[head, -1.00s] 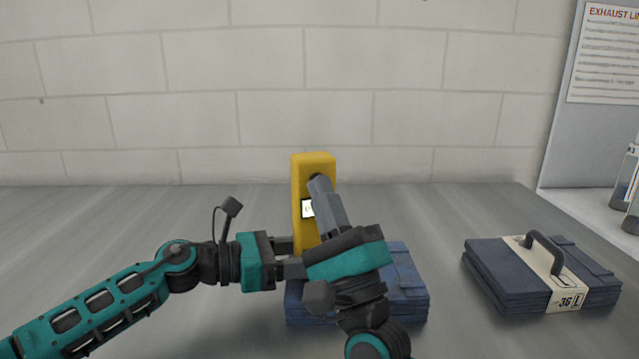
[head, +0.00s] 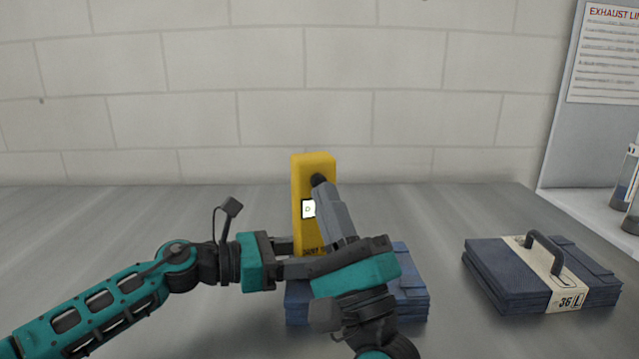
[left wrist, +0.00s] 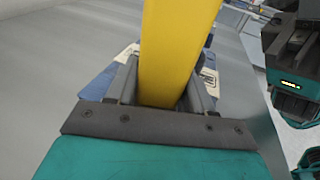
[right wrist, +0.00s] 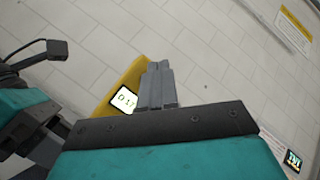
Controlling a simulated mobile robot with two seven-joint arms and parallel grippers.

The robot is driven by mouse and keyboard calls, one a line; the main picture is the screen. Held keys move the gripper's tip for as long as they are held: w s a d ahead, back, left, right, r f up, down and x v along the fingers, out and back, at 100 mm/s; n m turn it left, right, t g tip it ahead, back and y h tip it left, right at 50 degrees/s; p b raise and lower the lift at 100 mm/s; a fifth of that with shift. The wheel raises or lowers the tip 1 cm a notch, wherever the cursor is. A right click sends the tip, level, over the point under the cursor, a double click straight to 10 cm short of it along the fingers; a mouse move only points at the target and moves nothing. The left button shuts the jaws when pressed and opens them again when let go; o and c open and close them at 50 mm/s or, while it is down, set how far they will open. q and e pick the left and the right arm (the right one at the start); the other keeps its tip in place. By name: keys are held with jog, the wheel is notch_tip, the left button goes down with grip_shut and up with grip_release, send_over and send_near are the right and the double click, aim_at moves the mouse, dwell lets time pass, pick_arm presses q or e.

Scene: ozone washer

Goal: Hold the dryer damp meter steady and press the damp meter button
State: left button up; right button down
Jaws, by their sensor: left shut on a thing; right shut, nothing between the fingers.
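The yellow damp meter (head: 306,232) stands upright in the head view, with a small white screen (head: 308,209) on its front. My left gripper (head: 293,257) is shut on its lower part; the left wrist view shows the yellow body (left wrist: 172,55) between the fingers. My right gripper (head: 321,186) is shut and empty, its fingertips just in front of the meter's upper face. A black round button (head: 318,180) shows at the tips; I cannot tell whether they touch. The right wrist view shows the lit screen (right wrist: 124,99) with dark digits beside my fingers; the button is hidden there.
A folded blue stack (head: 412,290) lies behind my right gripper, partly hidden. Another blue stack with a banded handle (head: 490,270) lies at the right. Glass jars (head: 632,180) stand on a shelf at the far right. The tabletop at left is clear.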

jog(key=shift+s+d, duration=0.2)
jog(key=shift+s, duration=0.55)
jog(key=shift+s+d, duration=0.15)
jog(key=shift+s, duration=0.65)
jog(key=shift+s+d, duration=0.2)
jog(key=shift+s, duration=0.55)
pick_arm(q)
jog(key=o, duration=0.9)
